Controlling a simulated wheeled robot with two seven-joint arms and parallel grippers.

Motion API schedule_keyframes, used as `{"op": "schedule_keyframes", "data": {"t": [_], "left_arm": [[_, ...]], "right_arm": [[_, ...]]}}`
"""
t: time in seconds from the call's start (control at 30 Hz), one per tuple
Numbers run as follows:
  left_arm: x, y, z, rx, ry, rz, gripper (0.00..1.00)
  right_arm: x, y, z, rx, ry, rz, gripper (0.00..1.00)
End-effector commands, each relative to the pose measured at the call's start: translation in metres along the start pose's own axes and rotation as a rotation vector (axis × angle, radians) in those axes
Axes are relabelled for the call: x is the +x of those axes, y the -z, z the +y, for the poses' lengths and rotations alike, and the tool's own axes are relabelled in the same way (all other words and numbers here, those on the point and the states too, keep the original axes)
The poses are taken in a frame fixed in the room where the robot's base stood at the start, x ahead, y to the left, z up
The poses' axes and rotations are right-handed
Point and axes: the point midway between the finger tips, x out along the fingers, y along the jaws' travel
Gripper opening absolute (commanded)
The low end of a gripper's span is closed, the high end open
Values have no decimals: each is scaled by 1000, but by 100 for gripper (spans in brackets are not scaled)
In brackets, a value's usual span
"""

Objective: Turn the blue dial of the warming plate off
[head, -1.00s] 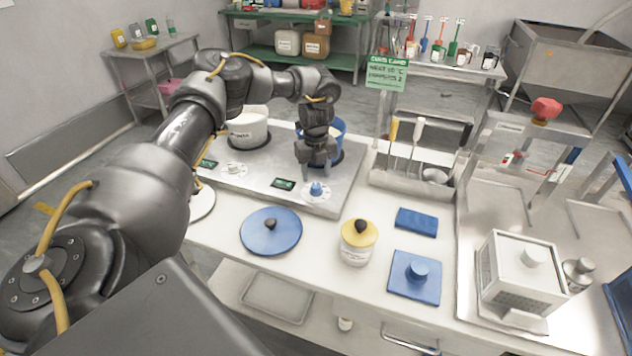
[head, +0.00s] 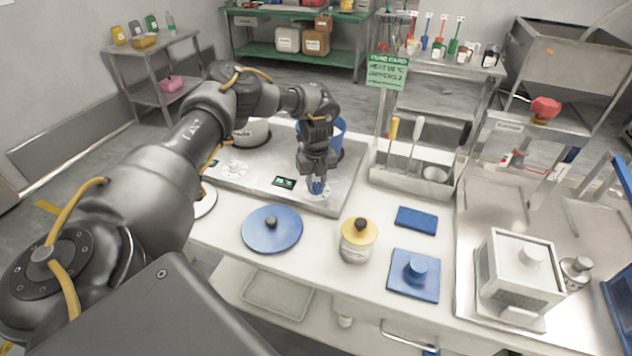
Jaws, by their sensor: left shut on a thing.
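The warming plate (head: 257,189) is a flat metal unit at the back left of the bench, with two dials on its front part. The blue dial (head: 317,187) is at the right, partly hidden by my left gripper (head: 317,180). My left gripper points down from above and its fingers are shut on the blue dial. The other dial (head: 234,167) is white and sits to the left. A blue pot (head: 337,135) stands on the plate behind my left gripper, partly covered by it. My right gripper is not in view.
In front lie a blue round lid (head: 271,229), a yellow-lidded jar (head: 358,240), and a blue square lid (head: 414,275). A tool rack (head: 413,172) stands right of the plate.

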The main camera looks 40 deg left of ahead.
Motion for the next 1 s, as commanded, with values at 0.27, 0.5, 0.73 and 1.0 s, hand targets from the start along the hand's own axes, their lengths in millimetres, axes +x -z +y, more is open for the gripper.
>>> {"op": "schedule_keyframes", "data": {"t": [0.27,0.5,0.73,1.0], "left_arm": [[-1,0,0,-22,0,1,6],[-2,0,0,-136,0,2,6],[-3,0,1,-334,-2,2,6],[-3,0,1,-591,-2,2,6]], "right_arm": [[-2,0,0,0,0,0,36],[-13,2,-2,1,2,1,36],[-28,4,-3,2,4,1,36],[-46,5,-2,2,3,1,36]]}}
